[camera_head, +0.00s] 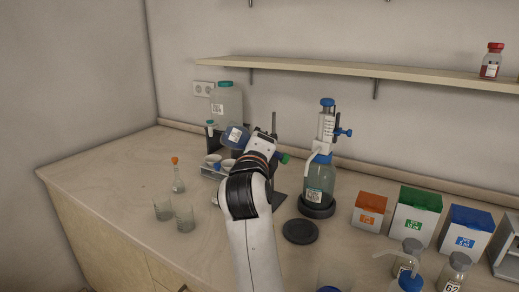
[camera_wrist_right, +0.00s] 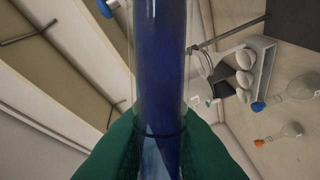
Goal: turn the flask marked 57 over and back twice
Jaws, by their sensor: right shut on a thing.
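My right gripper (camera_head: 262,148) is shut on the neck of a flask filled with blue liquid, held above the bench. In the head view the flask's blue bulb (camera_head: 236,138), with a white label, is at the upper left of the gripper. A green stopper (camera_head: 284,158) shows at the lower right, so the flask lies tilted with its neck slightly down. The label's number is too small to read. In the right wrist view the blue-filled neck (camera_wrist_right: 162,65) runs between the green finger pads. My left gripper is not in view.
A rack of white cups (camera_wrist_right: 262,58) stands behind the gripper. An orange-stoppered flask (camera_head: 178,183) and two beakers (camera_head: 184,219) stand left. A dispenser bottle (camera_head: 319,180) stands close on the right, with a dark disc (camera_head: 300,231) before it. Coloured boxes (camera_head: 415,218) are farther right.

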